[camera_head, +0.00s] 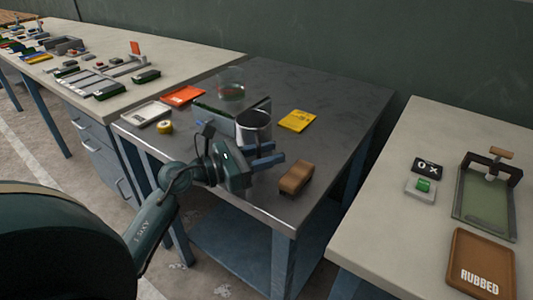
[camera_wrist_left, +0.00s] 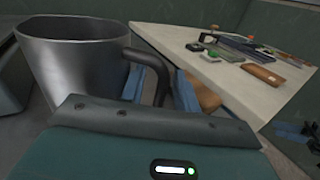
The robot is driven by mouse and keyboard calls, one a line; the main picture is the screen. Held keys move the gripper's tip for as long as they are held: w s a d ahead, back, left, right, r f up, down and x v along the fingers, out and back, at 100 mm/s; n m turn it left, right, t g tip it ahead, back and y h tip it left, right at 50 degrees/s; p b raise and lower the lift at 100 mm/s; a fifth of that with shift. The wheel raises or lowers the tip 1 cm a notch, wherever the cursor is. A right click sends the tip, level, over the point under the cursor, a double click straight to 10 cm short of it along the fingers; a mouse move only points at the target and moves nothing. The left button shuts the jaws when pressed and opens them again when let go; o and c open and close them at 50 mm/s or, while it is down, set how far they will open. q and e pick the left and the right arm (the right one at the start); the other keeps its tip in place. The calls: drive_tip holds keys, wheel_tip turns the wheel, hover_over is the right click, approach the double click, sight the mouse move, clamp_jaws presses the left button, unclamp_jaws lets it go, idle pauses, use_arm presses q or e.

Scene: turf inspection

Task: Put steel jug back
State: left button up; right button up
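The steel jug (camera_head: 254,125), a grey metal cup with a dark rim, is upright at the dark table's middle, beside a low box. In the left wrist view the jug (camera_wrist_left: 75,60) fills the upper left, its curved handle pointing right. My left gripper (camera_head: 266,155) is at the jug's near side, its two blue fingers apart. In the left wrist view the fingers (camera_wrist_left: 162,88) lie on either side of the handle, with a small gap seen towards the right finger. Firm contact cannot be made out. My right gripper is not in view.
The dark table (camera_head: 325,100) also holds a box (camera_head: 213,111) with a clear round vessel (camera_head: 231,88), a yellow packet (camera_head: 297,120), an orange packet (camera_head: 183,96), a yellow roll (camera_head: 164,127) and a brown block (camera_head: 296,178). Pale benches stand left and right (camera_head: 385,215).

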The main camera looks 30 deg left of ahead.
use_arm(q)
drive_tip(key=shift+r, duration=0.1)
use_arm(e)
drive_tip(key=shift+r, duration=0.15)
use_arm(q)
drive_tip(key=shift+s+a, duration=0.1)
drive_tip(key=shift+s, duration=0.05)
drive_tip(key=b+v, duration=0.2)
drive_tip(key=v, duration=0.9)
drive_tip(key=shift+s+a, duration=0.2)
drive_tip(key=shift+s, duration=0.1)
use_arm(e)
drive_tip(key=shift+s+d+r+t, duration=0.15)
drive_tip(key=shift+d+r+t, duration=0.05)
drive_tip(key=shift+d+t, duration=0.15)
